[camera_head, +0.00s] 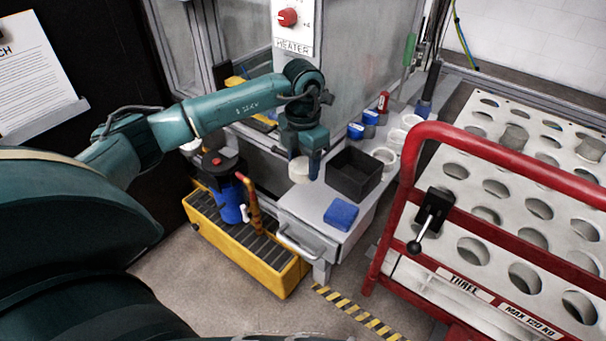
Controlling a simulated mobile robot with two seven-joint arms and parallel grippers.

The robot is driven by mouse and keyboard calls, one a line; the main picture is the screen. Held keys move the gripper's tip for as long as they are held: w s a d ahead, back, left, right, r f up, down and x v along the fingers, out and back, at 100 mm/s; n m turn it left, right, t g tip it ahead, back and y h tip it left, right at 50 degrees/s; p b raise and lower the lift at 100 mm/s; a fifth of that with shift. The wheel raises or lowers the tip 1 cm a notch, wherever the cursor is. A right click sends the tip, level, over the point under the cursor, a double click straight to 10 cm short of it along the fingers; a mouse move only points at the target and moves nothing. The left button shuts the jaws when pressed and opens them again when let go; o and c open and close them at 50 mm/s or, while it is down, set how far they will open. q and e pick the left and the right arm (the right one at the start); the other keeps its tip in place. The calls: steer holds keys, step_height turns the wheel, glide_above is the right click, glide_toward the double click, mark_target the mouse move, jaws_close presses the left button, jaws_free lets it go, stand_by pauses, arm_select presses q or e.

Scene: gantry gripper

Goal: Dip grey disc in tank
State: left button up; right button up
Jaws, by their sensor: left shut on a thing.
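My left gripper (309,155) points down at the end of the teal arm, over the back left part of the grey bench. It is shut on a pale round piece (299,170), which looks like the grey disc; the fingers and wrist partly hide it. I cannot tell whether the disc touches the bench. A black open box (353,176) stands just to the right of the gripper. I cannot tell which container is the tank. My right gripper is not in view.
A blue block (341,214) lies at the bench front. White rings (384,158) and blue boxes (362,130) stand behind the black box. A yellow tray (247,256) holds a blue canister (229,203). A red-railed trolley (480,192) with a holed top stands right. A heater panel (293,24) rises behind.

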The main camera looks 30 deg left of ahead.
arm_select(q)
steer(key=shift+r, duration=1.1)
